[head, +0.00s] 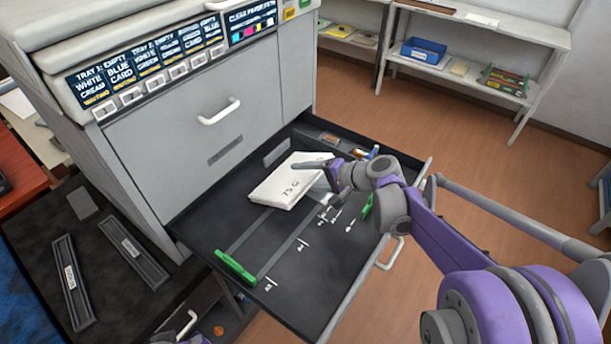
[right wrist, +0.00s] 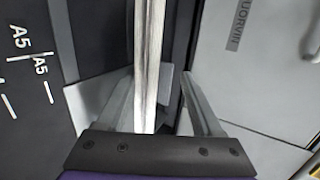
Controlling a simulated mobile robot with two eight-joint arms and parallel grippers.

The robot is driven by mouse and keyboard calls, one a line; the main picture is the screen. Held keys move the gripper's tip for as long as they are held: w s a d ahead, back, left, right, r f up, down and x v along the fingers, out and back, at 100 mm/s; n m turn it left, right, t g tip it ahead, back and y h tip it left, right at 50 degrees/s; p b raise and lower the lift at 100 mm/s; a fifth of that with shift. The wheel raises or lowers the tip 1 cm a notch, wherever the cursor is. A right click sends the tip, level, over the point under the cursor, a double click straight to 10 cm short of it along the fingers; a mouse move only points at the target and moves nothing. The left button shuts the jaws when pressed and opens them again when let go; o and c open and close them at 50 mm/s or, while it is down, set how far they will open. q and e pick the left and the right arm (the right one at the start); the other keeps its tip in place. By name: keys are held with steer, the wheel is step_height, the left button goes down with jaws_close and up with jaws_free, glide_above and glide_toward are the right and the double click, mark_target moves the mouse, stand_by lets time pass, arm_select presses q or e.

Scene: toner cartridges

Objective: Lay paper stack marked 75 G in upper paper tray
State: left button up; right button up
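The white paper stack marked 75 G (head: 287,184) is in the open upper paper tray (head: 205,206), at its back half near the printer body. In the right wrist view the stack's pale edge (right wrist: 148,60) stands between the two fingers. My right gripper (head: 312,182) is at the stack's right end, its fingers spread to either side of the edge. A gap shows between the stack and the right-hand finger in the wrist view; contact on the other side cannot be told. My left gripper is not clearly visible.
Green guides stand at the tray's front left (head: 236,267) and right side (head: 367,206). A side compartment with small items (head: 362,153) lies along the tray's back right. The grey printer (head: 190,120) rises behind. Bare tray floor lies in front of the stack.

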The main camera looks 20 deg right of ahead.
steer(key=p+v, duration=0.2)
steer(key=v, duration=0.4)
stand_by(0.6)
steer(key=shift+r, duration=0.1)
stand_by(0.5)
steer(key=s+d+r+p, duration=0.2)
steer(key=s+r+p, duration=0.1)
steer(key=r+p, duration=0.3)
steer(key=shift+d+r, duration=0.2)
steer(key=shift+r, duration=0.75)
steer(key=shift+s, duration=0.1)
steer(key=s+a+f+n+g+h+p, duration=0.2)
steer(key=s+a+f+n+g+h, duration=0.15)
steer(key=s+a, duration=0.4)
steer(key=s+d+f+n+h, duration=0.1)
steer(key=s+n+h, duration=0.1)
steer(key=s, duration=0.4)
steer(key=s+d+f+n+h, duration=0.1)
steer(key=s+f+n+h, duration=0.1)
steer(key=s, duration=0.5)
steer(key=shift+d+n+h, duration=0.3)
steer(key=shift+n+h, duration=0.25)
steer(key=shift+n, duration=0.6)
